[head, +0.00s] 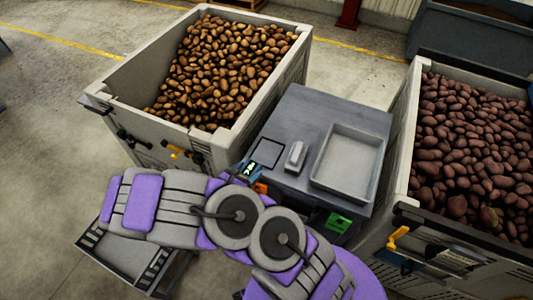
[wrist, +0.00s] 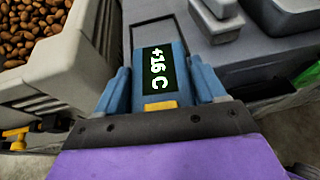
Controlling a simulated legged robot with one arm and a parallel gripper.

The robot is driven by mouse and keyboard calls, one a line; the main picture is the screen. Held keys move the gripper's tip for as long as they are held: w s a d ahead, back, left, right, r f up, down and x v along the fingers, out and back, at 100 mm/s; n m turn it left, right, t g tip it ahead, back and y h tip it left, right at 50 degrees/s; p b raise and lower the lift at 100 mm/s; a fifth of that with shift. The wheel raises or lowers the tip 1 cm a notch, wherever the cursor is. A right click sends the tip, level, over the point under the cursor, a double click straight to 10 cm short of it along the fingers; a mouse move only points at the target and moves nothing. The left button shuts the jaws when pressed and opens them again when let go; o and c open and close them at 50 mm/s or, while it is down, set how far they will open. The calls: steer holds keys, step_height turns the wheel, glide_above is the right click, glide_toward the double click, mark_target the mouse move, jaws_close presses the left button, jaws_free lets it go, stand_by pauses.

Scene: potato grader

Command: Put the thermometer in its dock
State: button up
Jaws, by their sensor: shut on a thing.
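The thermometer (wrist: 159,72) is a blue device with a dark screen reading +16 C in pale digits and a small orange-yellow part below it. My gripper (wrist: 160,88) is shut on it. In the head view the thermometer (head: 248,168) shows just past my arm, at the left front edge of the grey table (head: 312,112). On the table lie a black-outlined rectangle (head: 267,152) and a small raised grey block (head: 295,157), which also shows at the top of the wrist view (wrist: 216,22). I cannot tell for certain which is the dock. My arm hides part of the table's front.
A shallow grey tray (head: 347,163) stands right of the block. A green-screened device (head: 338,222) is at the table's front edge. Large potato crates stand left (head: 222,147) and right (head: 404,130) of the table. The table's back is clear.

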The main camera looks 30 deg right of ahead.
steer(key=shift+w+a+n+t+y, duration=0.3)
steer(key=shift+w+a+n+t, duration=0.15)
steer(key=shift+a, duration=0.2)
steer(key=shift+w+d, duration=0.2)
steer(key=shift+w, duration=0.05)
steer(key=b, duration=0.3)
glide_above(267, 153)
steer(key=shift+a+f, duration=0.2)
steer(key=shift+f, duration=0.55)
steer(key=shift+w+d+f, duration=0.1)
steer(key=shift+d+f, duration=0.05)
steer(key=shift+d, duration=0.05)
step_height(267, 153, down, 3)
steer(key=shift+f+b, duration=0.2)
steer(key=shift+b, duration=0.4)
steer(key=shift+r, duration=0.1)
steer(key=o, duration=0.8)
steer(key=shift+o, duration=0.2)
